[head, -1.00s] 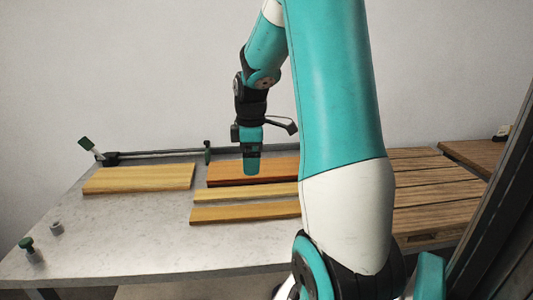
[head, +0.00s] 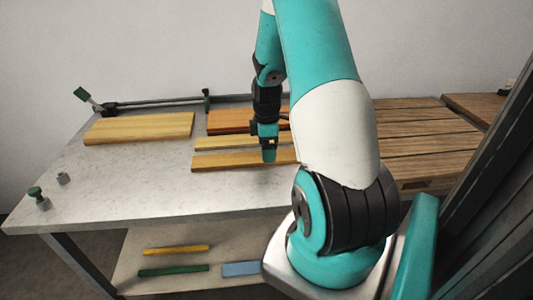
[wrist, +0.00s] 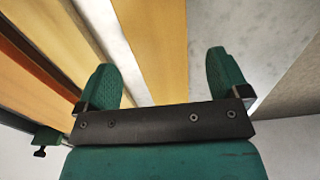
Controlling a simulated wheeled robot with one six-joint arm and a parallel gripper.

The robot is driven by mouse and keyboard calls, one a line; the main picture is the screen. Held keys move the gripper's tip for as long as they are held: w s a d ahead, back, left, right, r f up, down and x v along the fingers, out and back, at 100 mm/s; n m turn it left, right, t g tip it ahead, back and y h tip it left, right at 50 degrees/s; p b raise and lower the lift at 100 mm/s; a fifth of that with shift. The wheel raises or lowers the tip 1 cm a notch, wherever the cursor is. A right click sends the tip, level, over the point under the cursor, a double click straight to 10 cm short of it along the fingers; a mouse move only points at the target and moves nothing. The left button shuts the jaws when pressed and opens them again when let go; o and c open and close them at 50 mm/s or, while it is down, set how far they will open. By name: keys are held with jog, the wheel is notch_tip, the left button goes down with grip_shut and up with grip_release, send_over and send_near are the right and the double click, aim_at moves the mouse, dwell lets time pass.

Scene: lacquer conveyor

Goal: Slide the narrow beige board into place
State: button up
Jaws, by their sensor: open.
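Two narrow boards lie parallel on the grey table, a pale yellow-beige one (head: 225,143) and, nearer the front, a tan one (head: 225,162); which is the task's beige board I cannot tell for sure. My gripper (head: 268,158) is open and points down over the front tan board. In the wrist view my gripper's fingers (wrist: 164,78) sit either side of the tan board (wrist: 152,40), not closed on it. The pale board (wrist: 50,35) lies left of them, across a narrow gap. My arm hides the right ends of the boards in the head view.
A red-orange board (head: 230,122) lies behind the narrow boards. A wide pale board (head: 138,128) lies left, below a clamp bar (head: 160,102). Small pegs (head: 37,195) stand front left. A slatted pallet (head: 415,130) is right. Coloured bars (head: 176,250) lie on the lower shelf.

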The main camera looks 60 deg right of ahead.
aim_at(406, 149)
jog(key=shift+f, duration=1.55)
jog(key=c, duration=1.2)
jog(key=shift+o, duration=0.2)
jog(key=shift+s+d+p, duration=0.2)
jog(key=shift+s+d, duration=1.55)
jog(key=shift+s, duration=0.3)
jog(key=shift+s+d+p, duration=0.25)
jog(key=shift+s+d, duration=1.45)
jog(key=shift+s, duration=0.3)
jog(key=shift+s+d+p, duration=0.2)
jog(key=shift+s+d, duration=1.55)
jog(key=shift+s, duration=0.3)
jog(key=shift+s+d, duration=1.45)
jog(key=shift+s, duration=0.25)
jog(key=shift+s+d, duration=1.5)
jog(key=shift+s, duration=0.25)
jog(key=shift+s+d, duration=1.45)
jog(key=shift+s, duration=0.25)
jog(key=shift+s+d, duration=0.8)
jog(key=shift+s, duration=0.15)
jog(key=shift+s+d+b, duration=0.25)
jog(key=shift+s+d, duration=1.5)
jog(key=shift+s, duration=0.3)
jog(key=shift+s+d+b, duration=0.2)
jog(key=shift+s+d, duration=1.5)
jog(key=shift+s, duration=0.3)
jog(key=shift+s+d+b, duration=0.25)
jog(key=shift+s+d, duration=1.5)
jog(key=shift+s, duration=0.3)
